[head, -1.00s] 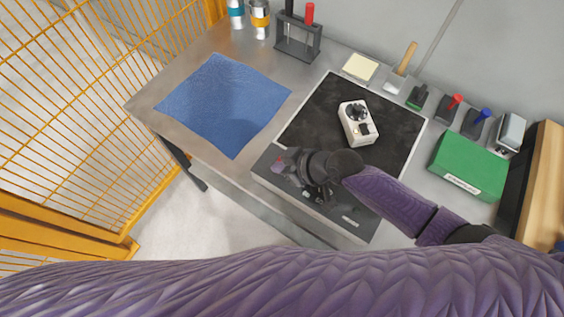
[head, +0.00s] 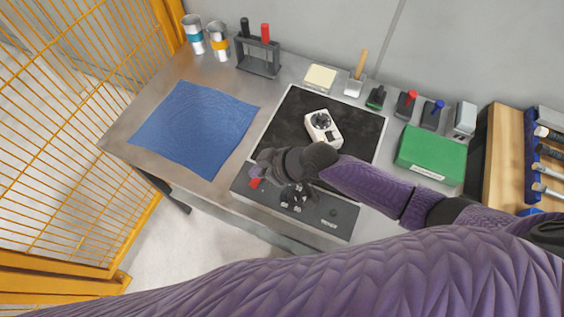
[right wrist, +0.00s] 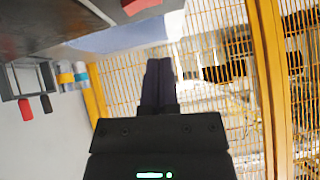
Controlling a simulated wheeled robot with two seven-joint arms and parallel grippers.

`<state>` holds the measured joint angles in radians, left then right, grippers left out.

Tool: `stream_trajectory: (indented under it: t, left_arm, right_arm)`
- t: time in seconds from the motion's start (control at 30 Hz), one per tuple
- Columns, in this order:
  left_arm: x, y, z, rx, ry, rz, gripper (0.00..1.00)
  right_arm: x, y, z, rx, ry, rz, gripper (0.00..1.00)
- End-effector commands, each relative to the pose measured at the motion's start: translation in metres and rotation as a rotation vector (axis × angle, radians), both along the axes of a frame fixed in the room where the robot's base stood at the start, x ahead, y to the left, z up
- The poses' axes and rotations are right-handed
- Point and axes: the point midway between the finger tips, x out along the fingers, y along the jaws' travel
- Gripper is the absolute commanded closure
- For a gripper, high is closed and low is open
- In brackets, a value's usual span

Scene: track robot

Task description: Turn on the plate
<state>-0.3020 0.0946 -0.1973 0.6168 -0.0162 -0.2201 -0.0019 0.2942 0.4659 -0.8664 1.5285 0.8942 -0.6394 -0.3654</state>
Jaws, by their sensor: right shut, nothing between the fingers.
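The plate (head: 290,112) is a flat unit with a black top, set in the steel bench. Its dark grey front panel (head: 318,214) carries a red switch (head: 255,183) at the left end and small knobs. My right gripper (head: 260,170) is shut and empty, with its tips close above and beside the red switch. Contact cannot be told. In the right wrist view the shut dark fingers (right wrist: 159,85) point away from the camera. A red part (right wrist: 140,5), likely the switch, shows at the top edge. My left gripper is out of view.
A white device with a dial (head: 324,129) lies on the black top. A blue cloth (head: 195,128) lies to the left. A rack (head: 258,58), cans (head: 218,41), small tools and a green box (head: 431,154) line the back and right. An orange mesh fence (head: 70,120) stands left.

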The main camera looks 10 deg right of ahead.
Motion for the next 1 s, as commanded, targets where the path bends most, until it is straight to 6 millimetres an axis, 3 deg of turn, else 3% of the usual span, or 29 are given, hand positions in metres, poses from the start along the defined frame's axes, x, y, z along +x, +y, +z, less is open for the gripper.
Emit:
stream_trajectory:
  t: [0.03, 0.2, 0.4, 1.0]
  left_arm:
    - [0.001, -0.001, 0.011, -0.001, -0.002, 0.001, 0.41]
    - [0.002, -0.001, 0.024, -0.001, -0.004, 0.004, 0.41]
    - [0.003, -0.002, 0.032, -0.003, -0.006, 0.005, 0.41]
    - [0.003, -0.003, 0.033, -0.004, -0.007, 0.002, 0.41]
  right_arm:
    - [-0.007, -0.009, 0.014, -0.005, -0.002, 0.000, 1.00]
    - [-0.027, -0.031, 0.040, -0.005, -0.001, 0.001, 1.00]
    - [-0.043, -0.047, 0.060, -0.005, 0.000, 0.000, 1.00]
    - [-0.047, -0.051, 0.065, -0.002, 0.000, 0.000, 1.00]
